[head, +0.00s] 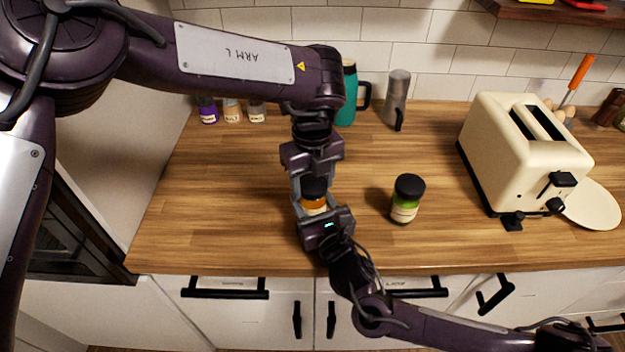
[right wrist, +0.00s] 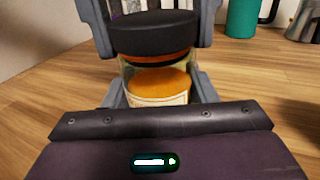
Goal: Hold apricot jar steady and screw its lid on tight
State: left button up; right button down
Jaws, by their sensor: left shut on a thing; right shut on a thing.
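The apricot jar (head: 315,206) stands on the wooden counter near its front edge, with orange contents and a pale label. It fills the middle of the right wrist view (right wrist: 160,88). Its black lid (head: 314,188) sits at the jar's mouth, and the lid also shows in the right wrist view (right wrist: 152,34). My left gripper (head: 312,181) comes down from above and is shut on the lid, a finger on each side. My right gripper (head: 313,210) reaches in from the front and is shut on the jar's body. I cannot tell how tightly the lid is seated.
A green jar with a black lid (head: 407,199) stands to the right. A cream toaster (head: 520,155) and a round pale board (head: 592,207) are farther right. A teal mug (head: 348,95), a grey metal pot (head: 396,98) and small jars (head: 232,111) stand at the back.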

pick_arm(q)
jog(key=m, duration=1.1)
jog(key=shift+f, duration=0.1)
jog(key=m, duration=0.4)
jog(key=shift+a, duration=0.1)
jog(key=o, duration=1.1)
